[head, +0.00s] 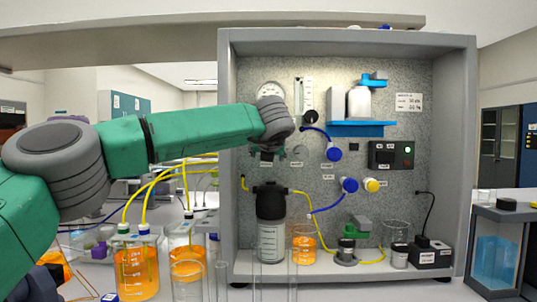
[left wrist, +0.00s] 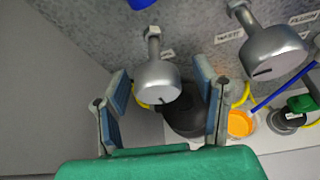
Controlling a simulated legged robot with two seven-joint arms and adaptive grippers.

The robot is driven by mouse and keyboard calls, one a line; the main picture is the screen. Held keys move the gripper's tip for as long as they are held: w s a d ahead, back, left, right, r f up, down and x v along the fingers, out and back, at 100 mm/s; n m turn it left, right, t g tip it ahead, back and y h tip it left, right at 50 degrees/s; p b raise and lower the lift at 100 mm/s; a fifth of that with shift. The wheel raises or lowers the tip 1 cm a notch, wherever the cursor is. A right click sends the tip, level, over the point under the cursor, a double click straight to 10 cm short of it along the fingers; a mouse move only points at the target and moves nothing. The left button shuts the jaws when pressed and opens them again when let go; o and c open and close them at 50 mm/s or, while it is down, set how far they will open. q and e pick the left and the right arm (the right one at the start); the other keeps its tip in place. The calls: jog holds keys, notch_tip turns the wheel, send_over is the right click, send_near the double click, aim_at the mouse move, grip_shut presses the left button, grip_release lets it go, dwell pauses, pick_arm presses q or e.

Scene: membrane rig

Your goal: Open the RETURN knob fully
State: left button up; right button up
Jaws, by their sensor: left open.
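My left arm reaches across to the speckled panel, and its gripper (head: 268,155) is in front of the panel's left half. In the left wrist view the gripper (left wrist: 162,88) is open, with one blue-padded finger on each side of a silver knob (left wrist: 157,82). The knob has a dark line on its face, and there are visible gaps to the fingers. A second silver knob (left wrist: 272,52) is to its right, and it also shows in the head view (head: 297,152). I cannot read the labels well enough to tell which is RETURN. My right gripper is not in view.
Below the gripper stands a black-topped vessel (head: 271,235). Blue valves (head: 349,184) and a yellow valve (head: 371,184) are to the right. Beakers of orange liquid (head: 136,272) stand at the left front. The cabinet's left wall (head: 228,160) is close to the gripper.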

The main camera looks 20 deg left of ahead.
pick_arm(q)
jog(key=v, duration=1.2)
